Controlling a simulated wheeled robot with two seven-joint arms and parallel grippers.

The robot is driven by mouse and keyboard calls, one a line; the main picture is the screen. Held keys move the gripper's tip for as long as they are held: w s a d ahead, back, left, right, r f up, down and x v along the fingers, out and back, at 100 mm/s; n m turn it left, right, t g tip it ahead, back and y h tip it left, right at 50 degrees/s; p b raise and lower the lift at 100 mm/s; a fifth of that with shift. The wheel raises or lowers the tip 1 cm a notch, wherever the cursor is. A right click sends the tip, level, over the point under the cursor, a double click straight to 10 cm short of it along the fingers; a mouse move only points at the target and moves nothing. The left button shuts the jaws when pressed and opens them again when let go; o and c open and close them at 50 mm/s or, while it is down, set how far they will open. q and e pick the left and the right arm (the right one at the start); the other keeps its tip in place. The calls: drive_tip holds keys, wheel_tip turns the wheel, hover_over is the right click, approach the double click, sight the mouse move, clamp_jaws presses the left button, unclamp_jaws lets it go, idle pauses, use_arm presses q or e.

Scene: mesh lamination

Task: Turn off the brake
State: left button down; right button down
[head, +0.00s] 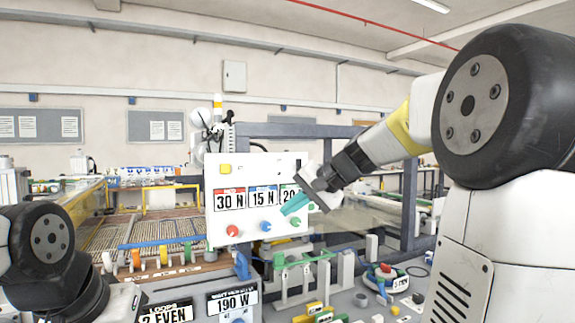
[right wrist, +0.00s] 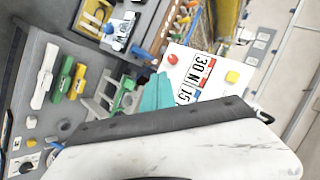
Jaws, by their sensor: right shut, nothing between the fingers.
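A white upright control panel (head: 216,176) stands ahead of me with displays reading 30 N, 15 N and a partly covered 20. Below them are a red knob (head: 232,230), a blue knob (head: 266,227) and a green knob (head: 295,221). A yellow square button (head: 225,169) is at its upper left. I cannot tell which control is the brake. My right gripper (head: 291,206) has teal fingers, shut and empty, in front of the panel's lower right. The fingers (right wrist: 156,95) overlap the panel's edge (right wrist: 180,60) in the right wrist view; contact is unclear. My left gripper is out of view.
A lower console has a 190 W display (head: 232,302) and a partly visible EVEN display (head: 165,315). A green fixture (head: 305,257) and a red round control (head: 385,268) stand below and right of the panel. A grey frame (head: 290,131) rises behind.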

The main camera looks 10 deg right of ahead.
sight(299, 168)
drive_tip(key=w+d+r+m+t+y, duration=0.1)
drive_tip(key=w+d+r+m+t, duration=0.2)
drive_tip(key=w+d, duration=0.5)
drive_tip(key=w+d+r+m+t+y, duration=0.1)
drive_tip(key=w+d+r+m+t, duration=0.2)
drive_tip(key=w+d+r, duration=0.3)
drive_tip(key=w+d+t, duration=0.1)
drive_tip(key=w+d, duration=0.2)
drive_tip(key=d, duration=0.4)
drive_tip(key=shift+w, duration=0.3)
drive_tip(key=w+a, duration=0.7)
drive_tip(key=a, duration=0.1)
drive_tip(key=shift+w+a+f, duration=0.15)
drive_tip(key=shift+w+a, duration=0.2)
